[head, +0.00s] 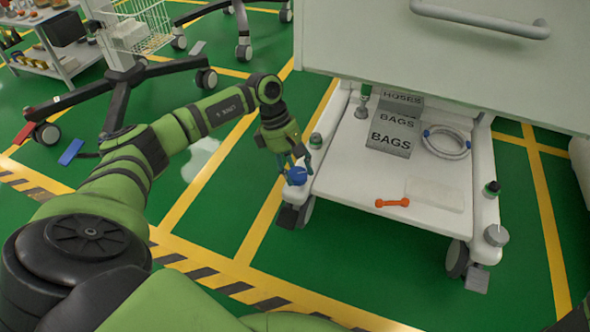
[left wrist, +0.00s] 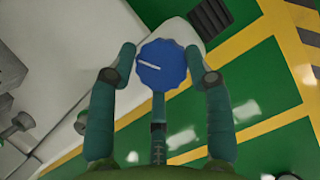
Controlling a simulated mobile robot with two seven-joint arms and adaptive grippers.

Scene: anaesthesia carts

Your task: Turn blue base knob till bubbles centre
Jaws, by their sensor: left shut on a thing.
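The blue base knob (head: 297,176) sits on the front left corner of the white cart base (head: 340,185). My left gripper (head: 292,162) reaches down to it from above and is shut on it. In the left wrist view the knob (left wrist: 163,66) is round with a scalloped edge and a white line pointing left. The two teal fingers of the gripper (left wrist: 160,70) stand on either side of it. I cannot make out any bubbles in either view. My right gripper is not in view.
The cart base carries a grey BAGS box (head: 390,140), a coiled hose (head: 446,142), an orange dumbbell-shaped piece (head: 392,203) and a pale flat pad (head: 434,195). A grey knob (head: 496,235) is at the right corner. The cart body (head: 440,65) overhangs the base. Green floor is clear at front.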

